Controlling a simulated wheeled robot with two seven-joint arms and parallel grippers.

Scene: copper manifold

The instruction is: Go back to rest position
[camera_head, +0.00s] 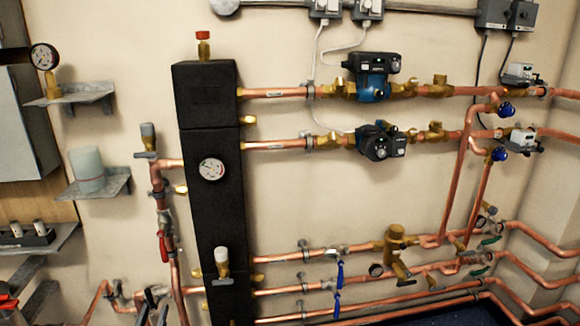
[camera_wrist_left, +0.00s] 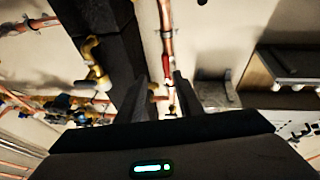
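My left gripper (camera_head: 153,308) shows at the bottom edge of the head view, with only its dark fingertips in sight. In the left wrist view its two dark fingers (camera_wrist_left: 160,88) stand apart with a gap between them. I see nothing held there. A copper pipe with a red-handled valve (camera_wrist_left: 167,65) shows beyond the gap. My right gripper is not in either view.
A black insulated manifold column (camera_head: 212,130) stands on the wall. Copper pipes (camera_head: 275,93) run right from it, with pumps (camera_head: 372,85) and blue-handled valves (camera_head: 339,275). Wall shelves (camera_head: 80,97) jut out at the left. A white cylinder (camera_head: 87,168) stands on one.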

